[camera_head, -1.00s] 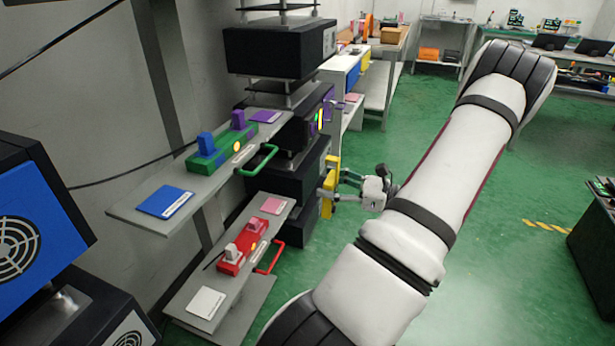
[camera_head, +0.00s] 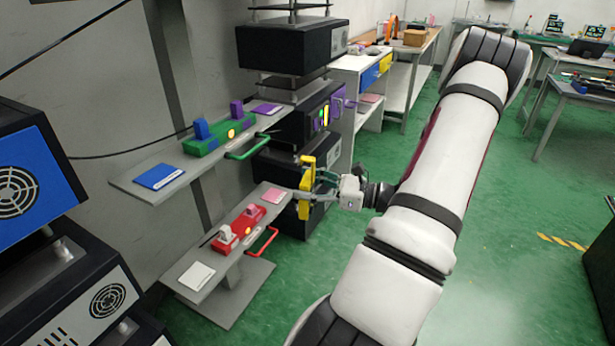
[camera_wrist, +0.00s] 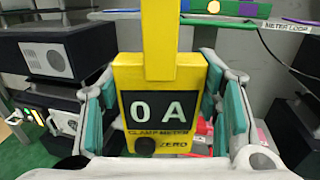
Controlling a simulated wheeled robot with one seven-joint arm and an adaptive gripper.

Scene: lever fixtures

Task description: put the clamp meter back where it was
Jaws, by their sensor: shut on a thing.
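My gripper (camera_head: 320,183) is shut on the yellow clamp meter (camera_head: 306,190), with its fingers on both sides of the body. The meter is held upright in the air, in front of black boxes and near the right end of the lower shelf in the head view. In the wrist view the meter (camera_wrist: 160,105) faces me and its display reads "0 A". Its upper part runs out of the top of that view. A green loop handle (camera_head: 254,147) is on the upper shelf fixture; a "METER LOOP" label (camera_wrist: 290,42) shows in the wrist view. A red loop handle (camera_head: 262,241) is on the lower fixture.
The upper shelf (camera_head: 150,193) carries a green base (camera_head: 206,147) with blue and purple levers. The lower shelf (camera_head: 232,262) carries a red base (camera_head: 242,226) with white and pink levers. Blue-fronted equipment (camera_head: 28,180) stands at left. Green floor (camera_head: 480,210) is open at right.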

